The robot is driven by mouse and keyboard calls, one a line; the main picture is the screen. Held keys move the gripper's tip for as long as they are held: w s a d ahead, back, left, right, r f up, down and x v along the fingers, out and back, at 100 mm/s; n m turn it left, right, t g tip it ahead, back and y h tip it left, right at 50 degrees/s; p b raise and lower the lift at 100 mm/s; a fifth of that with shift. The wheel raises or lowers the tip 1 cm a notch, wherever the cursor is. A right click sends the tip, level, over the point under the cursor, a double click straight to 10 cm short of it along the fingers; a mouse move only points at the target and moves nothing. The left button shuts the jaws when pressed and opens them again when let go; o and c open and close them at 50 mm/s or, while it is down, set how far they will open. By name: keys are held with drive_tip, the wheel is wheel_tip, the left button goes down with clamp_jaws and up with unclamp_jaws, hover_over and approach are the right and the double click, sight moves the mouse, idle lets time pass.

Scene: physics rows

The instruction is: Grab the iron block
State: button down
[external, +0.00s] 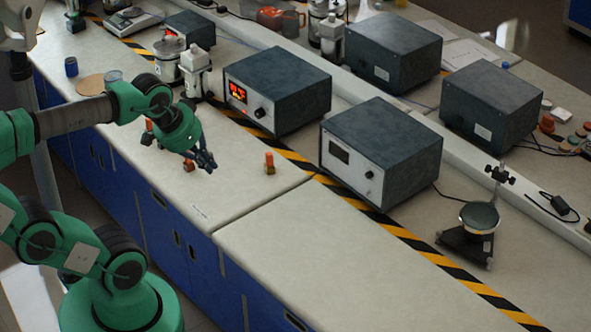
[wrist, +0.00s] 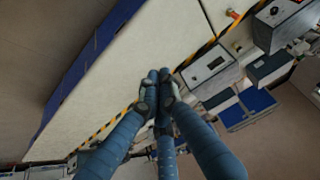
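Several small blocks with orange-red tops stand on the pale bench. One block (external: 269,164) stands by the striped tape, to the right of my gripper. Another block (external: 188,165) is just left of my gripper, and a third block (external: 147,136) is further left, partly behind my arm. I cannot tell which is iron. My gripper (external: 206,161) is over the bench near its front edge, with no block visible in it. In the wrist view, its blue fingers (wrist: 158,84) come together at their tips. A small orange-red top (wrist: 232,14) shows near the upper edge there.
Dark instrument boxes (external: 277,88) and (external: 380,150) stand behind the yellow-black tape (external: 400,232). White-topped jars (external: 195,70) stand behind my arm. The front right bench top (external: 320,260) is clear.

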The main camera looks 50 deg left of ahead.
drive_tip(key=c, duration=2.5)
unclamp_jaws()
drive_tip(key=o, duration=1)
drive_tip(key=shift+w+a+r, duration=0.1)
